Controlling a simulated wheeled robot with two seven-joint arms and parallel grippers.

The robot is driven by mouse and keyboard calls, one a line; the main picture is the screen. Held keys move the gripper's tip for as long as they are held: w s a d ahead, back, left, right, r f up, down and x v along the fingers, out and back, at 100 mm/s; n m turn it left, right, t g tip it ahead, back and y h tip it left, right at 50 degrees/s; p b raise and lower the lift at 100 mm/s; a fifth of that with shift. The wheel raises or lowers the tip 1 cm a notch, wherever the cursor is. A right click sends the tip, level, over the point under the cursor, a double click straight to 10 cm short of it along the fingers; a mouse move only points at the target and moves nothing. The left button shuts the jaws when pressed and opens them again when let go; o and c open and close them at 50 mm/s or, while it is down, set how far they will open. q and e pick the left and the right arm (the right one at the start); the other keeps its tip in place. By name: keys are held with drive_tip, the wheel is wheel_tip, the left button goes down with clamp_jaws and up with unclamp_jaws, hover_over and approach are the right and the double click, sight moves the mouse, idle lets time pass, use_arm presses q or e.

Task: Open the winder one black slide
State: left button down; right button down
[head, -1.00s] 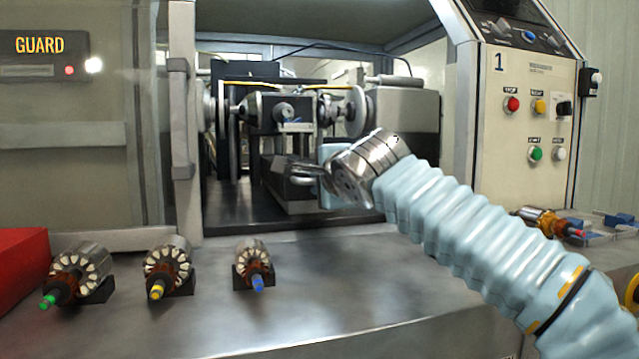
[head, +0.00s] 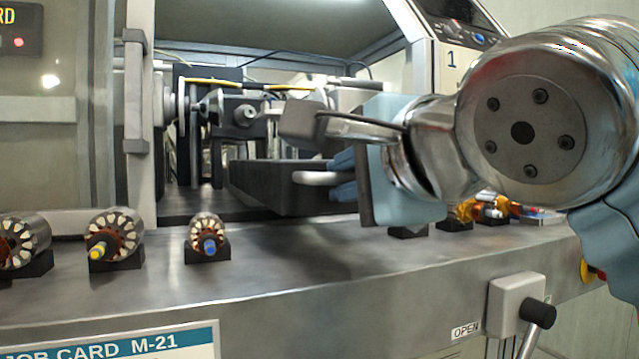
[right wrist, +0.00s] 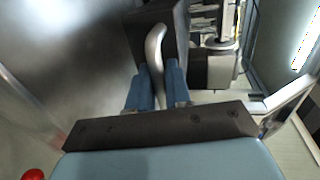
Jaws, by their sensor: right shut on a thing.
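The black slide (head: 265,188) of winder one is a long dark block low in the machine's opening. Its front end reaches out toward the sill. A pale metal handle (head: 312,178) sticks out at its front. My right gripper (head: 340,178) has its blue fingers shut on this handle from the right. In the right wrist view the curved handle (right wrist: 155,48) stands between the two blue fingers (right wrist: 160,85), with the dark slide (right wrist: 172,25) beyond. My wrist hides part of the slide's right side. My left gripper is not in view.
Several armatures, including a yellow-tipped one (head: 115,235) and a blue-tipped one (head: 208,237), stand on the metal ledge (head: 290,265). The guard's grey post (head: 137,110) borders the opening on the left. A lever (head: 535,318) marked OPEN is at the front right.

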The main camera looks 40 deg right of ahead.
drive_tip(key=f+v, duration=0.2)
drive_tip(key=v, duration=1)
drive_tip(key=shift+s+a+f, duration=0.25)
drive_tip(key=shift+s+f, duration=0.05)
drive_tip(key=shift+s, duration=0.35)
drive_tip(key=c, duration=1.3)
unclamp_jaws()
drive_tip(key=shift+o, duration=0.2)
